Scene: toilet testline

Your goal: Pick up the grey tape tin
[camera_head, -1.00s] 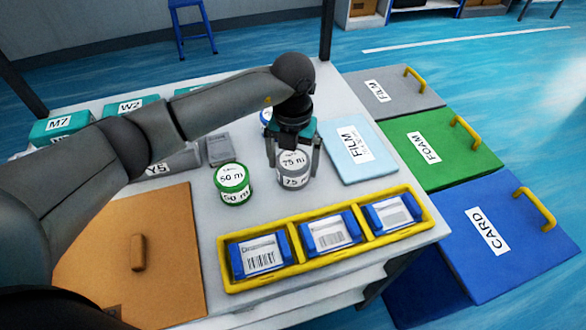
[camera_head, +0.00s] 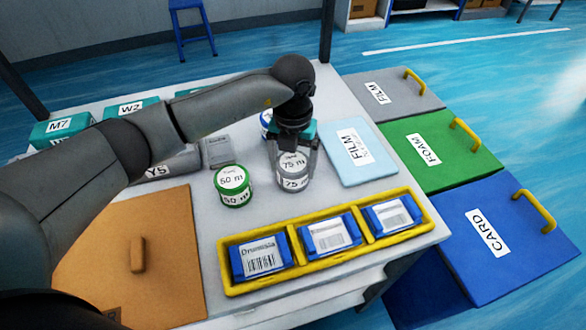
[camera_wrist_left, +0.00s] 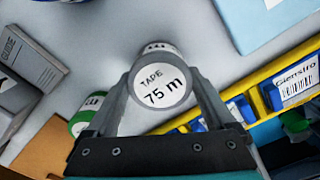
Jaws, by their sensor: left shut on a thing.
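The grey tape tin (camera_head: 292,172) stands on the white table in the head view, with a white label reading 75 m. My left gripper (camera_head: 293,165) comes down on it from above, with one finger on each side, and is shut on it. In the left wrist view the tin (camera_wrist_left: 160,84) shows its lid, labelled TAPE 75 m, between the two fingers. The tin appears to be still at table height. My right gripper is not in view.
A green 50 m tin (camera_head: 234,185) stands just left of the grey tin, and a blue tin (camera_head: 266,120) is partly hidden behind my gripper. A yellow tray (camera_head: 330,247) with blue packs lies in front. A light blue FILM folder (camera_head: 376,168) lies to the right.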

